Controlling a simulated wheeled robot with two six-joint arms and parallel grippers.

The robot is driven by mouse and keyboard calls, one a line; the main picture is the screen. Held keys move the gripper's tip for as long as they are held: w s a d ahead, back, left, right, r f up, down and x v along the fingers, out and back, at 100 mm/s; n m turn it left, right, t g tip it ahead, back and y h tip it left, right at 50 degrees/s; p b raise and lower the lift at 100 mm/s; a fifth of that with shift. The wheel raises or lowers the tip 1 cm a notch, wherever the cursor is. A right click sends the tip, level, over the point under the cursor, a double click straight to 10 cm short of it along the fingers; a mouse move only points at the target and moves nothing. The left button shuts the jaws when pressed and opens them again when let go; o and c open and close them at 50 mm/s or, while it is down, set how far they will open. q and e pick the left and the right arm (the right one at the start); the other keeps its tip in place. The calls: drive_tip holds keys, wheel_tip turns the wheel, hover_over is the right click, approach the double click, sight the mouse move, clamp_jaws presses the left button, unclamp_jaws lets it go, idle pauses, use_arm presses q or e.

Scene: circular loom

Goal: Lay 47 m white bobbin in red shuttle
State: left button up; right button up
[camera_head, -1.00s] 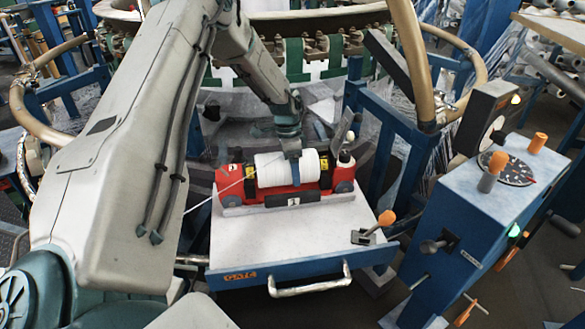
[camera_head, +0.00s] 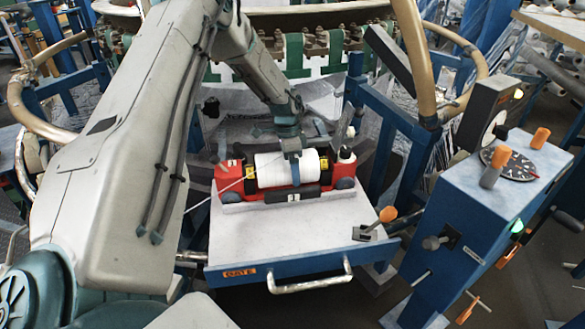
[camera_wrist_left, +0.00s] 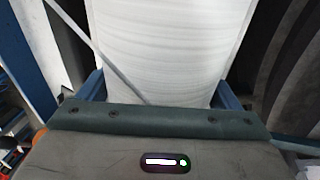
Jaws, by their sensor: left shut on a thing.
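The white bobbin (camera_head: 270,171) lies lengthwise in the red shuttle (camera_head: 229,182), between its two red ends. I cannot tell whether it is fully seated. My left gripper (camera_head: 294,170) comes from above and is shut around the bobbin's middle, one blue finger showing on its near side. In the left wrist view the bobbin (camera_wrist_left: 170,45) fills the space between the blue fingers (camera_wrist_left: 160,88). A pale thread runs from the bobbin down to the left. The shuttle's far side is partly hidden by the gripper. My right gripper is out of view.
The shuttle rests on a grey-topped blue drawer table (camera_head: 300,235) with a metal handle. An orange-knobbed lever (camera_head: 387,215) stands at its right. A blue control box (camera_head: 480,215) is further right. Loom rings and posts surround the back.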

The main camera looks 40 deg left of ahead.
use_arm(q)
drive_tip(key=shift+f+b, duration=0.2)
drive_tip(key=shift+b, duration=0.2)
idle(0.5)
drive_tip(key=o, duration=1.5)
drive_tip(key=v, duration=1)
drive_tip(key=shift+r, duration=0.4)
